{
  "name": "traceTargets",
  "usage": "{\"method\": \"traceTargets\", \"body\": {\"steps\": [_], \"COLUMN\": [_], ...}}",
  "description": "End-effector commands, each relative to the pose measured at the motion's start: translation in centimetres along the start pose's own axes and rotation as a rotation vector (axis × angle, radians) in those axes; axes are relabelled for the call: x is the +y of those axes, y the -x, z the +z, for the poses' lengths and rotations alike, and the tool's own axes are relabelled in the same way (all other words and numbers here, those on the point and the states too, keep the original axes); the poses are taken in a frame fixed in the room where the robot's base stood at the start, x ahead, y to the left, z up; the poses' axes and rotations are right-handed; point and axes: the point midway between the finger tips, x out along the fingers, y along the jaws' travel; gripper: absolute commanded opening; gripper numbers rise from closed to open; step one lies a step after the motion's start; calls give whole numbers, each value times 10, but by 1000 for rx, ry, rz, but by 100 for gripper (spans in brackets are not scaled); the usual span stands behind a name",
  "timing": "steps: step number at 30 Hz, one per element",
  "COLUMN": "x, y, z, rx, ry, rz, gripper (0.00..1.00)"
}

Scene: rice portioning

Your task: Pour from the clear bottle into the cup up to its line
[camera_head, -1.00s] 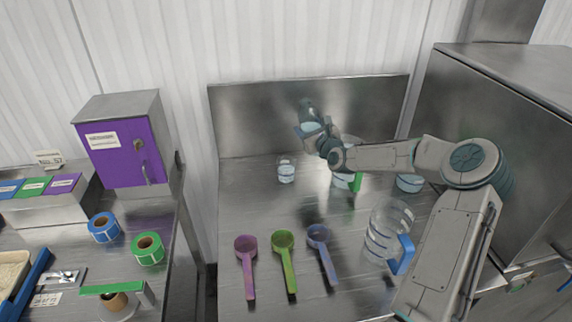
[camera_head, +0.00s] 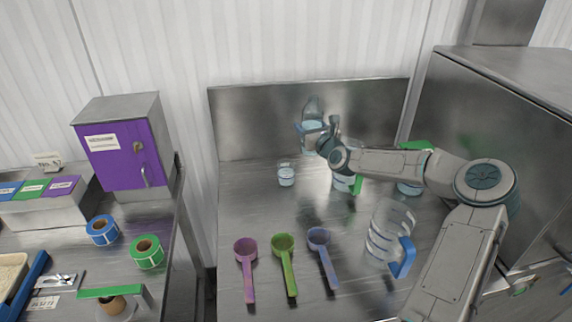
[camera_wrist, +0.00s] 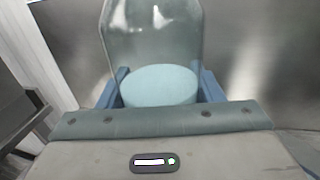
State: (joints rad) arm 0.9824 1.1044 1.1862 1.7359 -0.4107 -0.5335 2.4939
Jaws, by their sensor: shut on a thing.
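The clear bottle (camera_head: 313,133) is held upright in my gripper (camera_head: 312,128), above the table near the back panel. In the wrist view the clear bottle (camera_wrist: 153,40) stands between the blue fingers of my gripper (camera_wrist: 160,88), with pale blue liquid in its lower part. The small clear cup (camera_head: 286,176) stands on the metal table, to the left of and below the held bottle. It has some pale liquid in it; its line is too small to make out. The bottle is apart from the cup.
Purple (camera_head: 247,270), green (camera_head: 286,264) and blue (camera_head: 323,256) scoops lie at the front. A clear jug with a blue handle (camera_head: 388,233) stands at front right. A green-handled container (camera_head: 347,181) is partly behind my arm. A steel cabinet (camera_head: 505,130) bounds the right.

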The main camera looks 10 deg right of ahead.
Motion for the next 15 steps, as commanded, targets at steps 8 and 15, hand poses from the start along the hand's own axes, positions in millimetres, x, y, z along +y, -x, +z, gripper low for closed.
{"method": "traceTargets", "body": {"steps": [8,15], "x": [3,10], "y": [10,32], "z": [4,10], "rx": [-2,-2], "ry": [0,1], "rz": [-1,-1], "gripper": [22,22]}}
